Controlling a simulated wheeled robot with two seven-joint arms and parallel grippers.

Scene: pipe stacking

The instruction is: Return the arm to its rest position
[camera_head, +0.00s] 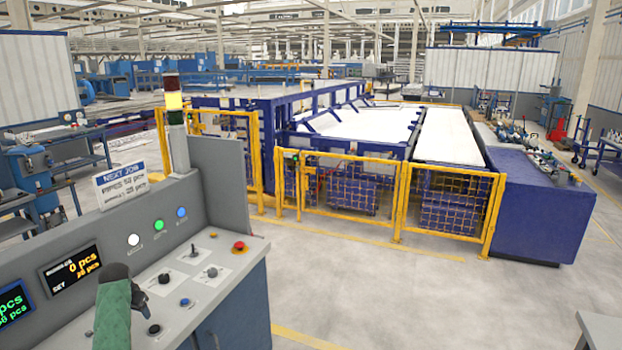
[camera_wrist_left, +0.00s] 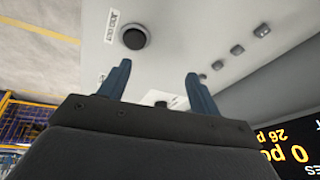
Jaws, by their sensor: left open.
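My left gripper (camera_head: 142,290) hangs over the near left part of the sloped control panel (camera_head: 205,268), with a green sleeve on the arm behind it. In the left wrist view the two blue fingers (camera_wrist_left: 158,75) stand apart with nothing between them. A round black knob (camera_wrist_left: 134,37) on the panel lies beyond the fingertips, up and to the left. I cannot tell the gripper's exact height over the panel. My right gripper is not in view.
The panel carries a red emergency button (camera_head: 239,247), black knobs and lit buttons. Its upright back has a display (camera_head: 72,268) reading 0 pcs. A signal tower (camera_head: 174,120) stands behind it. Yellow fences (camera_head: 400,205) enclose the blue machine. Open floor lies to the right.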

